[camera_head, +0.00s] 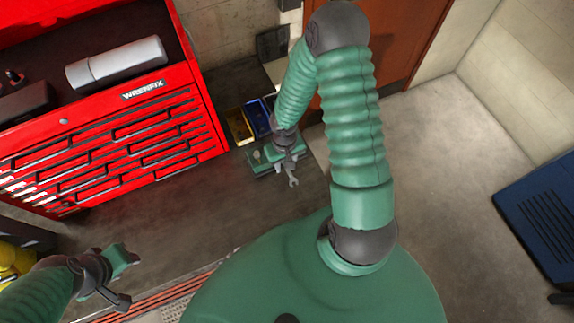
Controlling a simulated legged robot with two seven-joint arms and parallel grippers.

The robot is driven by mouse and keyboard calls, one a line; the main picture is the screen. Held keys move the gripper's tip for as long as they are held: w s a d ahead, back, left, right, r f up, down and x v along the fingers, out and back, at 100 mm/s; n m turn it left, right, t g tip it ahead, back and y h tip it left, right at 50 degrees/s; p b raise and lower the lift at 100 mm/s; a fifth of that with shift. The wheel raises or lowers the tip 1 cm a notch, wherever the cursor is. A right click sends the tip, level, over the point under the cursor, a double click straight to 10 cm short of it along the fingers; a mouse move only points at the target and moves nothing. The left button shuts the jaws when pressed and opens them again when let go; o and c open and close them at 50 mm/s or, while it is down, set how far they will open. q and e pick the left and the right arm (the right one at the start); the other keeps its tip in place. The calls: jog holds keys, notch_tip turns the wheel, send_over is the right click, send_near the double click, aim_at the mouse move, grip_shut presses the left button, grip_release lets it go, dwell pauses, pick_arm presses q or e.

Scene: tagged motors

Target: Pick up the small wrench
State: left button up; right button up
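The red tool chest (150,124) fills the upper left, with a silver cylinder (116,62) on top. A yellow bin (239,126) and a blue bin (257,118) stand just beyond my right gripper. A blue case (545,215) is at the right. The floor between is clear.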

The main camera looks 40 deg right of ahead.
jog(key=shift+s, duration=0.1)
grip_shut()
dwell(1.2)
